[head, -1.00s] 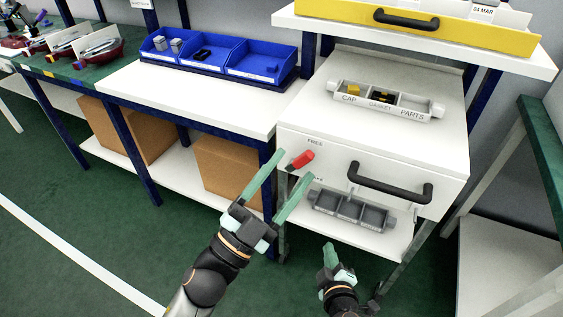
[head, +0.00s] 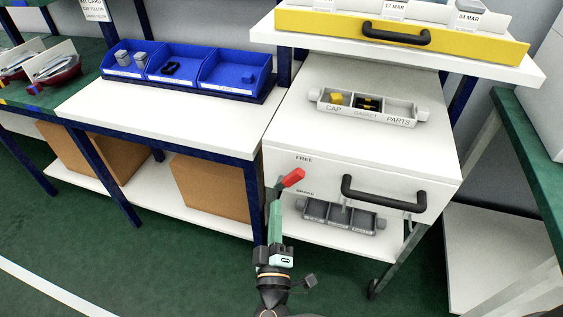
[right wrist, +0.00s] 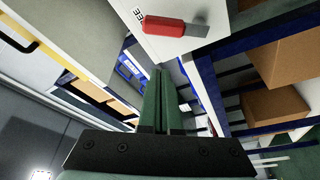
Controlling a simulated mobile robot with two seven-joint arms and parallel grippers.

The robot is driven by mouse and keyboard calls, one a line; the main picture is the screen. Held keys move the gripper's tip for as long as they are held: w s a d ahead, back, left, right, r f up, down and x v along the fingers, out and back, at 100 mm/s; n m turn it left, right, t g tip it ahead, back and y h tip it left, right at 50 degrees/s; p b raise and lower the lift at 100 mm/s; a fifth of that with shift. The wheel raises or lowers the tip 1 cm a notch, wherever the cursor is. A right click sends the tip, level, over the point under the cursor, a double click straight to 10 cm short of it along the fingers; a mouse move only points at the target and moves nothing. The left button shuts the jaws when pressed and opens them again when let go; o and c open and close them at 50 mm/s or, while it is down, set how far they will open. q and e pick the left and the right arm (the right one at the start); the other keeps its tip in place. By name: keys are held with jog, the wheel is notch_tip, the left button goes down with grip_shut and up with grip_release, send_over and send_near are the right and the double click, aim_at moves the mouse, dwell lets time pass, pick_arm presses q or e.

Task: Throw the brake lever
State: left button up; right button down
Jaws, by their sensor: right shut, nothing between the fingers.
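The brake lever (head: 292,178) has a red grip and a grey shank. It sits on the left of the white cart's front panel, just below the word FREE and above a second, partly hidden label. Its red grip points up and to the right in the head view. My right gripper (head: 275,203) is shut and empty, fingers pointing up, with its tips just left of and below the red grip. In the right wrist view the lever (right wrist: 178,27) shows beyond the shut fingertips (right wrist: 157,75), apart from them in the picture. I cannot tell whether they touch its shank. My left gripper is not in view.
The cart (head: 360,155) has a black drawer handle (head: 385,201) right of the lever and a grey parts tray (head: 340,217) on its lower shelf. A labelled tray (head: 365,108) sits on top. A white bench (head: 165,115) with blue bins (head: 230,80) stands at left.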

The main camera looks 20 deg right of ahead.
aim_at(286, 180)
jog(key=a+r+p+x, duration=0.1)
jog(key=x, duration=0.9)
jog(key=d+f, duration=0.1)
jog(key=s+d+f, duration=0.1)
jog(key=shift+s+d+f+p, duration=0.1)
jog(key=shift+d+p, duration=0.25)
jog(key=shift+d, duration=0.1)
